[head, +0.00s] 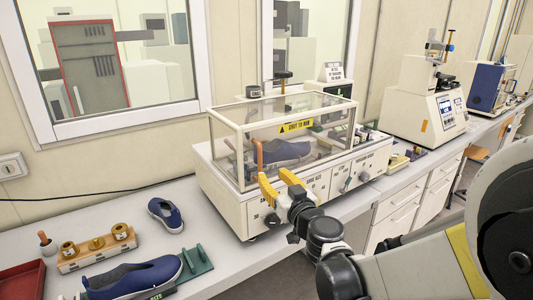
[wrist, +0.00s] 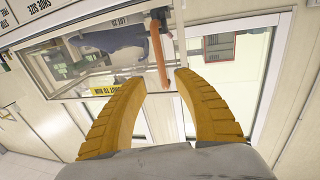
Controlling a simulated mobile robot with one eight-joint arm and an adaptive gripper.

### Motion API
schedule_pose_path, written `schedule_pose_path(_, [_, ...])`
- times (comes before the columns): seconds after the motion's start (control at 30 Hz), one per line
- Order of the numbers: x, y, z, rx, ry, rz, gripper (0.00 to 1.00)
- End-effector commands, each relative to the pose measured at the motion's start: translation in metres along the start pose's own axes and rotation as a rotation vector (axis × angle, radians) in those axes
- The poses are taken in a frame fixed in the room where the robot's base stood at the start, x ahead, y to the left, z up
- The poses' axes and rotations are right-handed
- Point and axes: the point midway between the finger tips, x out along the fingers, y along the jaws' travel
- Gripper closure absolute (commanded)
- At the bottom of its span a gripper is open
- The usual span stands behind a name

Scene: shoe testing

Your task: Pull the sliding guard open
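The sliding guard (head: 315,113) is a clear box-like cover with a pale frame on top of a cream test machine. A yellow "shut to run" label (head: 296,126) is on it; the label also shows in the wrist view (wrist: 106,91). An upright orange-brown handle (head: 259,153) stands at the guard's left front. My gripper (head: 273,175) is open in front of this handle. In the wrist view, the handle (wrist: 158,50) lies ahead, with its end between the yellow fingertips (wrist: 162,77). Gaps show beside it. A dark blue shoe (head: 280,152) is inside the guard.
Left of the machine, the bench holds a blue shoe (head: 165,214), another shoe in front (head: 133,279), a wooden block with brass pieces (head: 97,249) and a red tray (head: 20,283). Other machines (head: 425,112) stand to the right.

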Motion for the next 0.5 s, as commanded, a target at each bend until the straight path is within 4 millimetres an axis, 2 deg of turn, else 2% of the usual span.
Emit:
schedule_pose_path(0.3, [0.062,-0.001,0.002,0.001,-0.001,-0.002,0.64])
schedule_pose_path(0.5, [0.090,0.000,0.001,0.001,-0.001,-0.002,0.64])
